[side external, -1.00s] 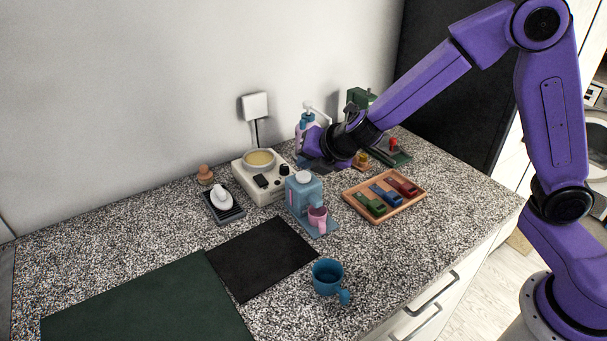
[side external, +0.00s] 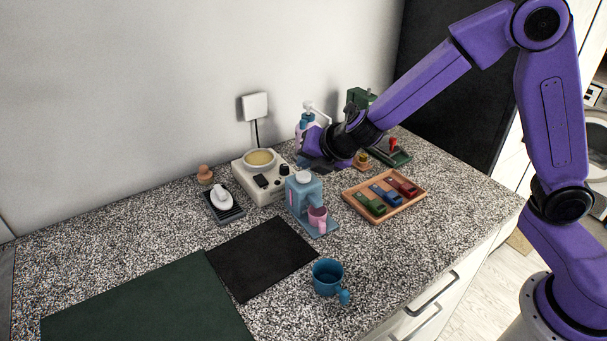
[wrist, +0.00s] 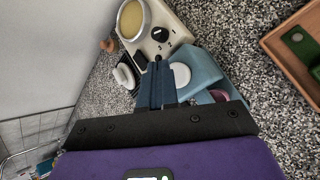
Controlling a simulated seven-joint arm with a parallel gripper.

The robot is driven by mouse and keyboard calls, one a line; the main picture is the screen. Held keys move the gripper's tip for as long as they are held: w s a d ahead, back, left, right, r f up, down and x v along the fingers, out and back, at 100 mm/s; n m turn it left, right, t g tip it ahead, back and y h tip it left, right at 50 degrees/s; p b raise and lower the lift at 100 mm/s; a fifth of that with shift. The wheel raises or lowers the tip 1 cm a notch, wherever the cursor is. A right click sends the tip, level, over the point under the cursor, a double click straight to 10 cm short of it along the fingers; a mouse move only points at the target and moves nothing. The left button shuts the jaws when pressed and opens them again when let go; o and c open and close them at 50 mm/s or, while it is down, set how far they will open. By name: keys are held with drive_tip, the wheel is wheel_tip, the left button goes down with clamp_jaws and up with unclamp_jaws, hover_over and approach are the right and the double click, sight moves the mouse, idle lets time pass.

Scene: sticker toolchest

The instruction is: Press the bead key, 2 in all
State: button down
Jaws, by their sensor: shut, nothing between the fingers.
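No key is clearly labelled as the bead key, so I cannot tell which it is. A light blue dispenser (side external: 303,198) stands on the counter with a round white button or cap (side external: 303,177) on top and a pink cup (side external: 317,219) at its front. In the wrist view the dispenser (wrist: 202,71) and its white top (wrist: 181,75) lie just right of the fingers. A cream appliance (side external: 266,191) with a dark key (side external: 261,181) and a black knob (side external: 284,170) stands beside it. My gripper (wrist: 159,66) is shut and empty, above these devices; contact is not visible.
A wooden tray (side external: 377,222) with several coloured blocks lies right of the dispenser. A blue mug (side external: 327,277) stands in front. A pump bottle (side external: 308,112) and a green machine (side external: 360,97) are behind my gripper. Dark mats (side external: 262,258) leave free room at front left.

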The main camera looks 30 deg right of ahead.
sight(307, 177)
drive_tip(key=shift+f, duration=0.2)
idle(0.6)
drive_tip(key=shift+f, duration=0.25)
drive_tip(key=shift+f, duration=0.5)
idle(0.8)
idle(0.3)
drive_tip(key=shift+r, duration=0.95)
drive_tip(key=shift+r, duration=2.5)
idle(0.7)
